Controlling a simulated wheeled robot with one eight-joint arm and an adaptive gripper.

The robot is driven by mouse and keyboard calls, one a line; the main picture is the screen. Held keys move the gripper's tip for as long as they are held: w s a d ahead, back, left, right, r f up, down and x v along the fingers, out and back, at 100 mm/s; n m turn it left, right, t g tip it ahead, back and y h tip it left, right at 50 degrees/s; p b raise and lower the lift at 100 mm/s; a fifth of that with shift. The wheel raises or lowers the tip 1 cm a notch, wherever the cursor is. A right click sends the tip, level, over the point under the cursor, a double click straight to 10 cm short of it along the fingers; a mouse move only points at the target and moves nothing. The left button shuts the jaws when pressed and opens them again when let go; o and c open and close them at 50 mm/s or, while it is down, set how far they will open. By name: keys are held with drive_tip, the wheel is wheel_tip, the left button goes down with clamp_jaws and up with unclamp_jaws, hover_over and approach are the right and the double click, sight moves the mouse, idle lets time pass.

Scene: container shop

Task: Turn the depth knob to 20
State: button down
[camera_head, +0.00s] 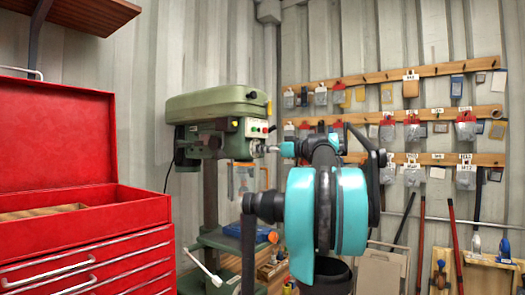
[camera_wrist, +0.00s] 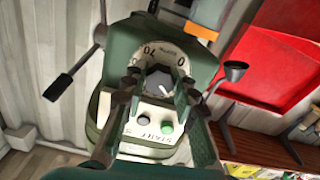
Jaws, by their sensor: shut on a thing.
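The exact pointer reading is too small to tell. My gripper (camera_wrist: 158,88) has its two dark green fingers on either side of the knob, shut on it. In the head view my gripper (camera_head: 288,149) reaches the front of the green drill press (camera_head: 215,106), and the knob is mostly hidden there.
A panel (camera_wrist: 148,132) marked START with grey and green buttons lies just below the knob. A dark lever handle (camera_wrist: 60,85) sticks out at the left. A red tool chest (camera_head: 80,215) stands left, and boards (camera_head: 395,115) with hanging tools line the back wall.

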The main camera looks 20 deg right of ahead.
drive_tip(key=shift+f+n, duration=0.15)
drive_tip(key=shift+n, duration=0.55)
drive_tip(key=c, duration=1.2)
unclamp_jaws()
drive_tip(key=v, duration=1.2)
